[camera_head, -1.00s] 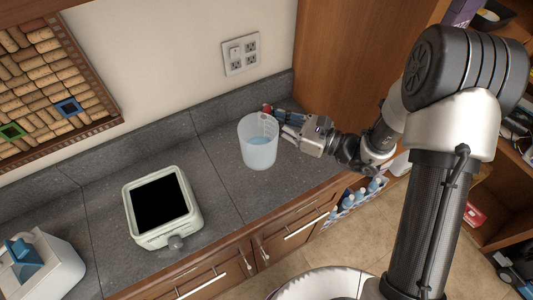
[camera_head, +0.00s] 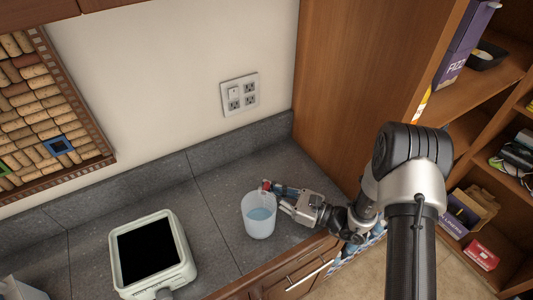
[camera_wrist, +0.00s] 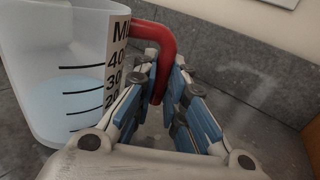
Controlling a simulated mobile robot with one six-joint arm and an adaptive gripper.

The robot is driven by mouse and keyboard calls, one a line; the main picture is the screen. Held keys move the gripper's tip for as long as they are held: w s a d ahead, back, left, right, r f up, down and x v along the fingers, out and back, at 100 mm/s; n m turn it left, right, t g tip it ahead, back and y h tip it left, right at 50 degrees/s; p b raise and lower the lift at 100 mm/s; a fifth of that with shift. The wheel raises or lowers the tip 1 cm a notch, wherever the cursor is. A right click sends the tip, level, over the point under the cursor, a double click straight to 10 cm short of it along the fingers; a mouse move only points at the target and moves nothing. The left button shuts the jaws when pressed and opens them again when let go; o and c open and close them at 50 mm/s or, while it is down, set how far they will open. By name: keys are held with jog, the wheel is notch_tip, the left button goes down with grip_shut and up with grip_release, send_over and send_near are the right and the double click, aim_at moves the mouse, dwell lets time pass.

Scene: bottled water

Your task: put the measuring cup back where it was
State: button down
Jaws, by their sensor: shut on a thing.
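The measuring cup (camera_head: 258,222) is translucent with a red handle and black marks, and holds some pale blue water. In the head view it is upright over the grey counter (camera_head: 215,215), right of a seam. I cannot tell if its base touches the counter. My gripper (camera_head: 276,195) reaches in from the right. In the wrist view the cup (camera_wrist: 50,75) is at the left, and its red handle (camera_wrist: 160,45) runs down between the blue-padded fingers of my gripper (camera_wrist: 163,80). They are shut on the handle, whose lower end is partly hidden.
A white device with a black top (camera_head: 150,250) stands on the counter to the left. A wooden cabinet side (camera_head: 345,80) rises to the right of the cup. The backsplash (camera_head: 240,140) and an outlet plate (camera_head: 240,94) are behind. Bare counter lies around the cup.

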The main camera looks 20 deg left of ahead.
jog(key=shift+w+f+b, duration=0.1)
jog(key=shift+f+b, duration=0.2)
jog(key=c, duration=1.6)
grip_release()
jog(key=shift+c, duration=0.2)
jog(key=shift+r, duration=0.15)
jog(key=d, duration=0.3)
jog(key=s+d+p, duration=0.1)
jog(key=d, duration=0.2)
jog(key=d+p, duration=0.1)
jog(key=d, duration=0.3)
jog(key=shift+s+d+r, duration=0.1)
jog(key=shift+s+r, duration=0.15)
jog(key=shift+s, duration=0.05)
jog(key=shift+s+d, duration=0.2)
jog(key=shift+d, duration=0.5)
